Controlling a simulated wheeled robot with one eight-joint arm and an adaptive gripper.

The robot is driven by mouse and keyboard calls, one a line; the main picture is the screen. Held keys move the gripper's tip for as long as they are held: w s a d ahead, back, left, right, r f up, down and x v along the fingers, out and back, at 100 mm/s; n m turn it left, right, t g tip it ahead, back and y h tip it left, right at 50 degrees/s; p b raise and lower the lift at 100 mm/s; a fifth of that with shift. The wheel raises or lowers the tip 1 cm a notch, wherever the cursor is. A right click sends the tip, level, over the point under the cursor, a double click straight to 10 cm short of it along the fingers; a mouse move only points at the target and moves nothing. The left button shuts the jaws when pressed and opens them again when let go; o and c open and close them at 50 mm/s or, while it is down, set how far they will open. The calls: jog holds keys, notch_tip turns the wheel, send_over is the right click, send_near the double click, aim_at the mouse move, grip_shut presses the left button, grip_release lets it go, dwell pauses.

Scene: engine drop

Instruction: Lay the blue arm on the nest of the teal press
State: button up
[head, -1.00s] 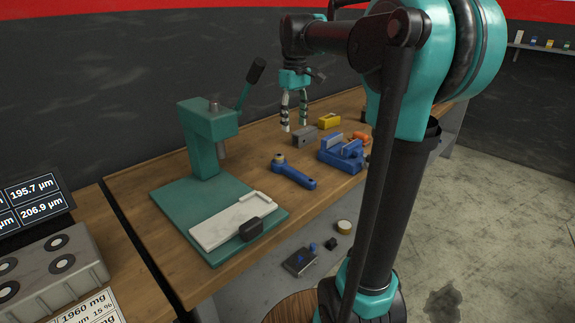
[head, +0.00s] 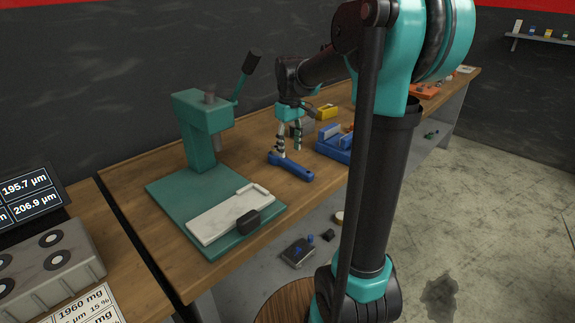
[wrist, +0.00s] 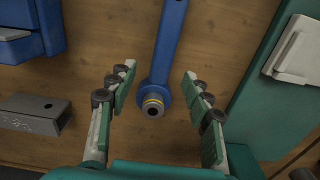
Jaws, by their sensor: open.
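The blue arm (head: 292,170) lies flat on the wooden bench, right of the teal press (head: 204,146). In the wrist view the blue arm (wrist: 170,52) runs up the picture from its round end, which has a yellow ring and a dark centre. My gripper (head: 288,154) is open and above the blue arm's round end. In the wrist view my gripper's fingers (wrist: 157,85) stand on either side of that end, with gaps. The press's pale nest (head: 226,216) lies on the teal base plate with a dark block at its front edge, and nothing lies on it.
A blue vise-like fixture (head: 334,146), a yellow block (head: 327,111) and a grey block (wrist: 36,114) stand right of and behind the blue arm. The press lever (head: 246,75) sticks up behind. The bench between the blue arm and the press base is clear.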

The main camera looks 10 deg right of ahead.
aim_at(287, 160)
jog(key=f, duration=0.3)
jog(key=shift+w+a+f, duration=0.25)
jog(key=shift+a+f, duration=0.1)
jog(key=shift+f, duration=0.5)
jog(key=shift+c, duration=0.6)
grip_shut()
